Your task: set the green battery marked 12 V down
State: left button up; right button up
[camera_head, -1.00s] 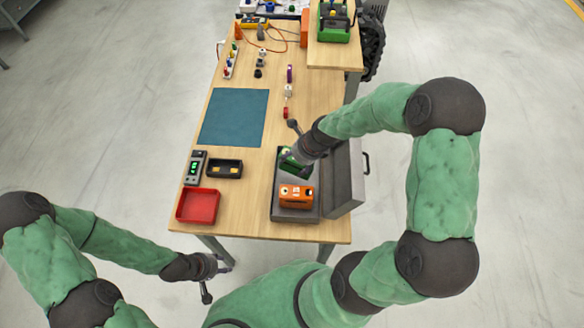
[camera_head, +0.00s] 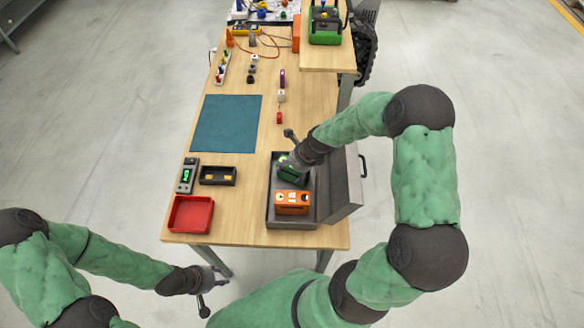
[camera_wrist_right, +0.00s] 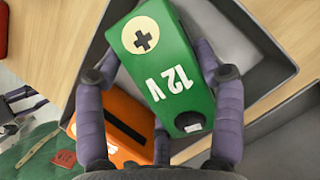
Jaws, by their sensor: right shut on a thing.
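The green battery marked 12 V (camera_wrist_right: 165,72) is between the fingers of my right gripper (camera_wrist_right: 158,72), which is shut on it. In the head view the green battery (camera_head: 293,174) is at the far part of an open grey case (camera_head: 272,213). I cannot tell whether its underside touches the case floor. My right gripper (camera_head: 295,163) comes down over it from the right and partly hides it. My left gripper (camera_head: 210,280) hangs off the table's front edge, away from the battery; its finger gap is unclear.
An orange battery (camera_head: 292,203) sits in the near part of the case, close to the green one. The case lid (camera_head: 343,187) stands open at right. A red tray (camera_head: 190,214), a black holder (camera_head: 218,176), a meter (camera_head: 187,175) and a blue mat (camera_head: 227,124) lie left.

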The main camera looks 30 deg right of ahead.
jog(key=shift+w, duration=0.1)
jog(key=o, duration=1.7)
jog(key=shift+f, duration=0.1)
jog(key=p+v, duration=0.3)
jog(key=v, duration=0.7)
jog(key=shift+r, duration=0.4)
jog(key=shift+v, duration=0.8)
